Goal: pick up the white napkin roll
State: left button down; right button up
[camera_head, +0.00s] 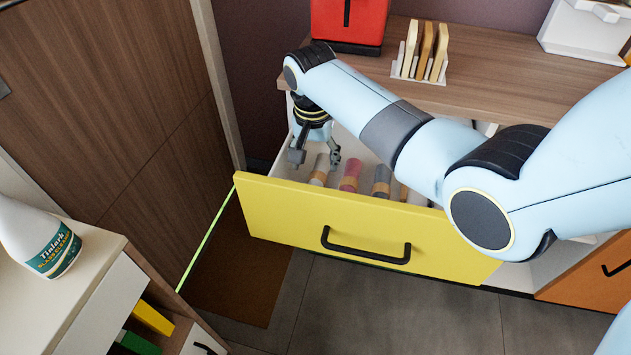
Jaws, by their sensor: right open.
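The white napkin roll (320,169), with a tan band around it, lies at the left end of a row of rolls inside the open yellow drawer (290,222). My right gripper (316,158) points down into the drawer's left end, just above the white roll. Its two fingers are apart, one at each side of the roll's far part in the picture. I cannot tell whether they touch it. Nothing is held between them. My left gripper is not in view.
A pink roll (350,175), a grey roll (381,180) and another partly hidden roll lie to the right. The counter (480,72) above holds a red appliance (349,20) and a board rack (420,66). A spray-cleaner bottle (35,235) stands on a cabinet at left.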

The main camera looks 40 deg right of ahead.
aim_at(317, 174)
jog(key=f, duration=0.2)
jog(key=f+b, duration=0.1)
jog(key=f, duration=0.1)
jog(key=shift+s, duration=0.35)
jog(key=shift+w+d+f, duration=0.1)
jog(key=shift+f, duration=0.45)
jog(key=c, duration=1.2)
